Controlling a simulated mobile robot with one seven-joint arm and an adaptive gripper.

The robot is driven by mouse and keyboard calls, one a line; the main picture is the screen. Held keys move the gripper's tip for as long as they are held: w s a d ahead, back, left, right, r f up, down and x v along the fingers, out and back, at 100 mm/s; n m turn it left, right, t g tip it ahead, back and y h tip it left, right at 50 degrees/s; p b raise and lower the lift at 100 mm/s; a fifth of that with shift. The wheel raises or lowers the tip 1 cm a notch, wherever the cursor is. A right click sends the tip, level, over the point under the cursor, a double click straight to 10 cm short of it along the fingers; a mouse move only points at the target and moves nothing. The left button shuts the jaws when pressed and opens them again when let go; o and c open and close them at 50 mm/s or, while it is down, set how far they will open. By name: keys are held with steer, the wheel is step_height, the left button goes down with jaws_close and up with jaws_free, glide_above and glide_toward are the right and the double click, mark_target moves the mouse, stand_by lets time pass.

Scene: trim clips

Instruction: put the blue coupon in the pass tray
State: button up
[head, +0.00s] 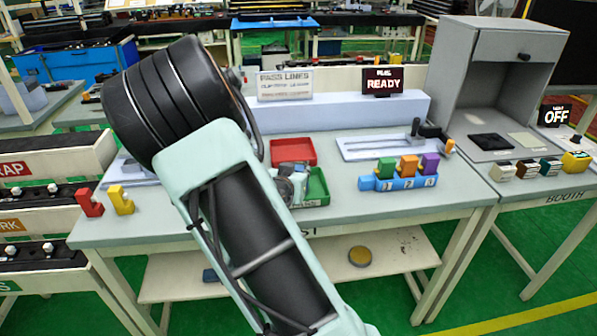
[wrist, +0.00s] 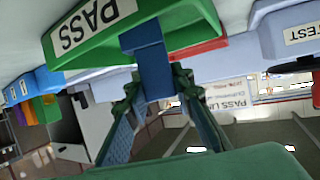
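The blue coupon (wrist: 153,72) is between my fingertips in the wrist view. My gripper (wrist: 155,84) is shut on its near end. The coupon's far end overlaps the green pass tray (wrist: 100,49), whose front carries a PASS label. I cannot tell whether the coupon touches the tray.
A red tray (head: 292,151) sits just behind the green one. To the right are a blue numbered rack (head: 398,182) with green, orange and purple blocks, and a white slide fixture (head: 375,147). Red (head: 89,203) and yellow (head: 121,200) clips stand at the left. The bench front is mostly clear.

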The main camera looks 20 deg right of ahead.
steer(key=o, duration=0.4)
steer(key=shift+o, duration=0.2)
steer(key=shift+r, duration=0.15)
steer(key=p+v, duration=0.2)
steer(key=v, duration=1)
steer(key=shift+a, duration=0.1)
